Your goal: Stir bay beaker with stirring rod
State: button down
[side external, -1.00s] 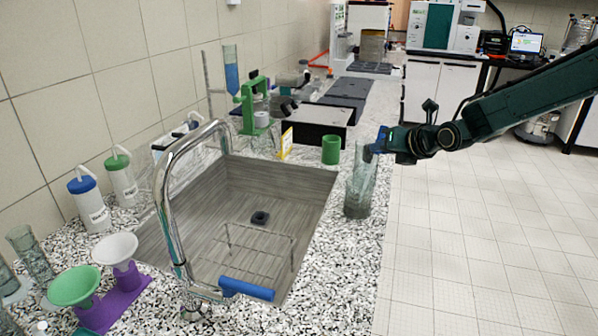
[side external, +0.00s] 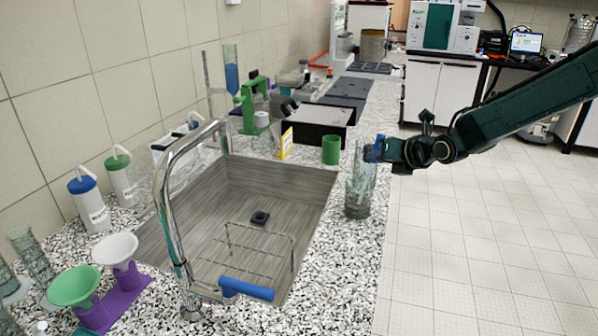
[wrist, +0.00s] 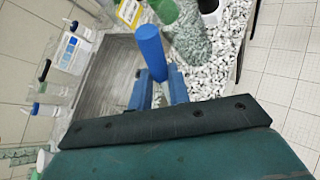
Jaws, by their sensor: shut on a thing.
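A clear glass beaker (side external: 357,202) stands on the speckled counter, right of the sink. My gripper (side external: 375,150) is above it and slightly right, coming in from the right. In the wrist view its blue fingers (wrist: 160,90) are shut on a blue cylinder (wrist: 150,48), which seems to be the handle of the stirring rod. A transparent upright shape rises from the beaker to the fingers in the side view; glass over glass hides where the rod's lower end is. In the wrist view a clear glass shape (wrist: 192,42) shows behind the blue cylinder.
A green cup (side external: 331,150) stands just left of the beaker, with a yellow sign (side external: 286,143) further left. The sink (side external: 200,235) with its faucet (side external: 165,190) and a wire rack fills the middle. The counter's right edge lies close beside the beaker.

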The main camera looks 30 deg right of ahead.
jog(key=shift+s+a+f, duration=0.1)
jog(key=shift+s+a, duration=0.1)
jog(key=shift+a, duration=0.1)
jog(key=shift+w, duration=0.1)
jog(key=shift+w+d, duration=0.1)
jog(key=shift+w, duration=0.2)
dwell(0.4)
jog(key=shift+w+a, duration=0.2)
jog(key=shift+a, duration=0.15)
